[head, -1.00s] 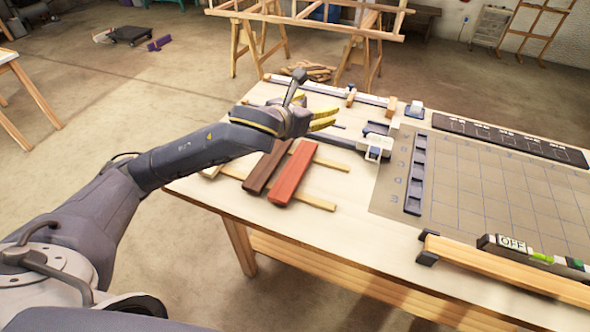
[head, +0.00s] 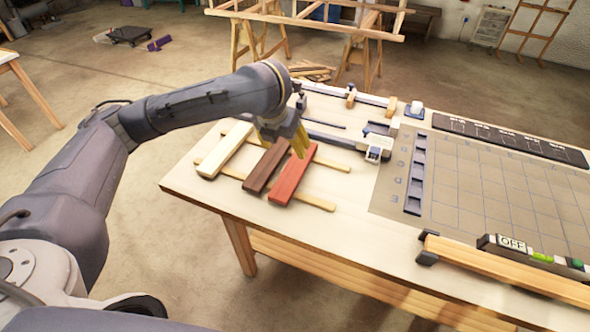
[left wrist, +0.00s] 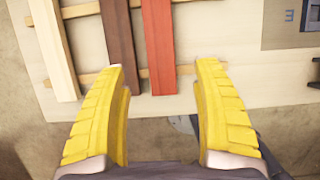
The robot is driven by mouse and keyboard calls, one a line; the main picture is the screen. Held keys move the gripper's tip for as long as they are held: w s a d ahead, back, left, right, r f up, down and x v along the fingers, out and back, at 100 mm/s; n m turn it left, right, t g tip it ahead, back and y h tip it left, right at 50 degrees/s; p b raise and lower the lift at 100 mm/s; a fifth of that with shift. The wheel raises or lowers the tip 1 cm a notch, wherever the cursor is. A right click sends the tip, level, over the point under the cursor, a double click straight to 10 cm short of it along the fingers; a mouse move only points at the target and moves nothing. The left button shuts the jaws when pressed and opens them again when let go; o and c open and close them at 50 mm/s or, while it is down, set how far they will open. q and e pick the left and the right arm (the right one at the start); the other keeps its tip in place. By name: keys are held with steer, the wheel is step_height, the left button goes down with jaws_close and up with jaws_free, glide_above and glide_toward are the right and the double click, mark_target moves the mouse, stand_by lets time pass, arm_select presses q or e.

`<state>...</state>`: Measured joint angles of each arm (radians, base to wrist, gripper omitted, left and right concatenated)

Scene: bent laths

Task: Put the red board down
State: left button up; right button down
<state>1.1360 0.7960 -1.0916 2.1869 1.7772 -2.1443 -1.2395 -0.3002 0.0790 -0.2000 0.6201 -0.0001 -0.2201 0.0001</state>
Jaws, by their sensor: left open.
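The red board (head: 292,178) lies flat across two thin wooden strips (head: 318,201) on the table, right of a dark brown board (head: 266,168) and a cream board (head: 226,149). It also shows in the left wrist view (left wrist: 158,45), upper middle. My left gripper (head: 299,148) is open, its yellow fingers pointing down over the far end of the red board in the head view. My right gripper is not in view.
A gridded mat (head: 480,195) with a dark slotted tray (head: 414,175) covers the table's right side. A measuring tool (head: 375,147) lies beside the strips. Bare tabletop lies before the boards.

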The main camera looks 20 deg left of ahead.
arm_select(q)
glide_above(295, 167)
steer(key=s, duration=0.3)
step_height(295, 167, down, 10)
steer(key=shift+d+r, duration=0.1)
steer(key=shift+r, duration=0.1)
steer(key=shift+w+x, duration=0.1)
steer(key=shift+x, duration=1.55)
steer(key=shift+w+x, duration=0.15)
steer(key=shift+x, duration=1.55)
steer(key=shift+r, duration=0.1)
steer(key=c, duration=1.2)
steer(key=shift+r, duration=0.15)
